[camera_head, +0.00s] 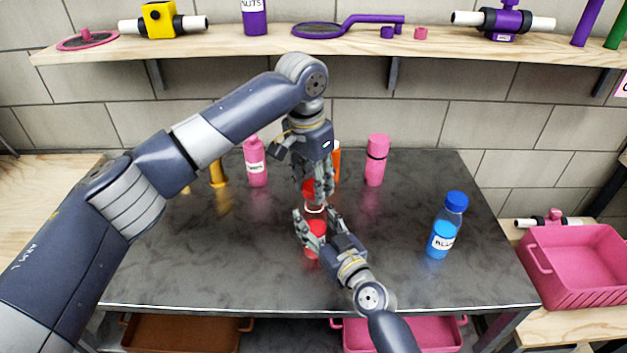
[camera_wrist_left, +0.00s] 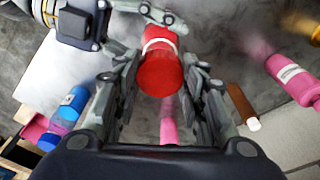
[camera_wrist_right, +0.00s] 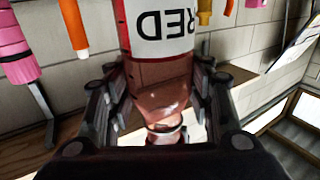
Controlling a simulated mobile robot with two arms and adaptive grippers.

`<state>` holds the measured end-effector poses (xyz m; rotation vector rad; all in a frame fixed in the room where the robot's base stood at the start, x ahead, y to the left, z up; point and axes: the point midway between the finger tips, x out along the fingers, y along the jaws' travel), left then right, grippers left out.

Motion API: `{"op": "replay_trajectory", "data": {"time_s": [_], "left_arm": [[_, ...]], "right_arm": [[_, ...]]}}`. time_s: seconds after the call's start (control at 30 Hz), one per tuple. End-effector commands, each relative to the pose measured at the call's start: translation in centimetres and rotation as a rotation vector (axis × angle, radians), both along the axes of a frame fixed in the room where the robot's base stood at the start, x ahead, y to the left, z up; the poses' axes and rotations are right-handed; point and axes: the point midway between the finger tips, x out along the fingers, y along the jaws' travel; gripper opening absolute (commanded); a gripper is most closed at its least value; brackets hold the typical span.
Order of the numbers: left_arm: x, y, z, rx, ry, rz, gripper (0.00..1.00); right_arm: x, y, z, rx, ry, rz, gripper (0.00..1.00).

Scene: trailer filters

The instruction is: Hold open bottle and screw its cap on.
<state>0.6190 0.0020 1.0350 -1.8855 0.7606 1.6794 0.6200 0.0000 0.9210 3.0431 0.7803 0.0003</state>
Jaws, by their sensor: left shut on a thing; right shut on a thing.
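The red bottle (camera_head: 314,252) stands upright over the grey table, left of the blue bottle. My right gripper (camera_head: 318,228) is shut on it, and the right wrist view shows its label reading RED (camera_wrist_right: 165,22) upside down and its clear reddish shoulder (camera_wrist_right: 160,92) between the fingers. My left gripper (camera_head: 315,192) is directly above, pointing down and shut on the red cap (camera_head: 308,188). The cap fills the space between its fingers in the left wrist view (camera_wrist_left: 160,74). The cap lines up roughly over the bottle's neck (camera_wrist_right: 165,135); I cannot tell whether they touch.
A blue bottle (camera_head: 443,232) stands at the table's right. Pink bottles (camera_head: 256,165) (camera_head: 376,160), an orange one (camera_head: 336,163) and a golden one (camera_head: 217,172) stand behind. A pink crate (camera_head: 575,275) is at the far right. The table's front left is clear.

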Motion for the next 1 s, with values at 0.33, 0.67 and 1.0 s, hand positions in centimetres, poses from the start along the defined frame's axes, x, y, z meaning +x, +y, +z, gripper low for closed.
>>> {"op": "replay_trajectory", "data": {"time_s": [0.33,0.67,1.0], "left_arm": [[0.0,0.0,-1.7,0.0,0.001,-0.001,0.29],[0.0,0.0,-1.7,0.0,0.0,-0.001,0.29],[0.0,0.0,-2.0,-0.001,0.001,-0.001,0.29]], "right_arm": [[0.0,0.0,-0.1,0.0,0.001,0.0,0.05],[0.0,0.0,-0.1,-0.001,0.002,0.0,0.05],[0.0,0.0,-0.1,-0.001,0.002,0.0,0.05]]}}
